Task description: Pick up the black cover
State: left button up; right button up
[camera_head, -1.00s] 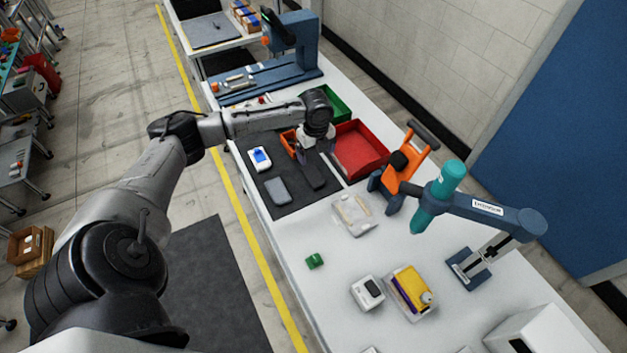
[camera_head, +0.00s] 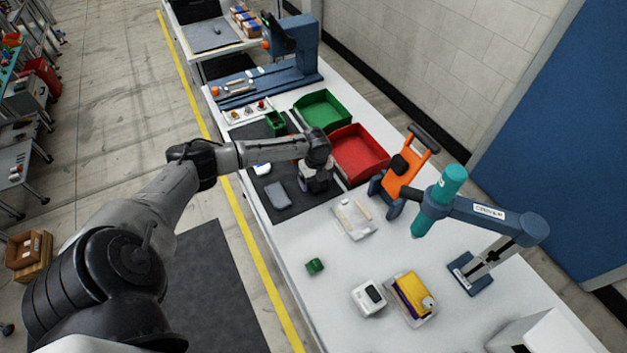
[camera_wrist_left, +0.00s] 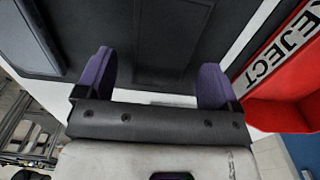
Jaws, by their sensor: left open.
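The black cover (camera_wrist_left: 163,38) shows as a dark panel between the fingers in the left wrist view. It lies on the dark mat (camera_head: 299,204), and in the head view my left gripper and wrist hide most or all of it. My left gripper (camera_head: 314,187) is over it, pointing down. In the left wrist view my left gripper (camera_wrist_left: 155,72) is open, with one purple finger toward each side of the panel. I cannot tell whether the fingers touch it. My right gripper is not in view.
A grey cover (camera_head: 278,195) lies left of my gripper. A red REJECT bin (camera_head: 381,168) stands close on the right, with a green bin (camera_head: 340,113) behind it. An orange fixture (camera_head: 402,178) stands farther right. Clear white table (camera_head: 285,240) lies in front.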

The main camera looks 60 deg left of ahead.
pick_arm(q)
jog(key=shift+f, duration=0.55)
jog(key=shift+c, duration=0.2)
jog(key=c, duration=1)
jog(key=shift+o, duration=0.2)
jog(key=shift+r, duration=0.15)
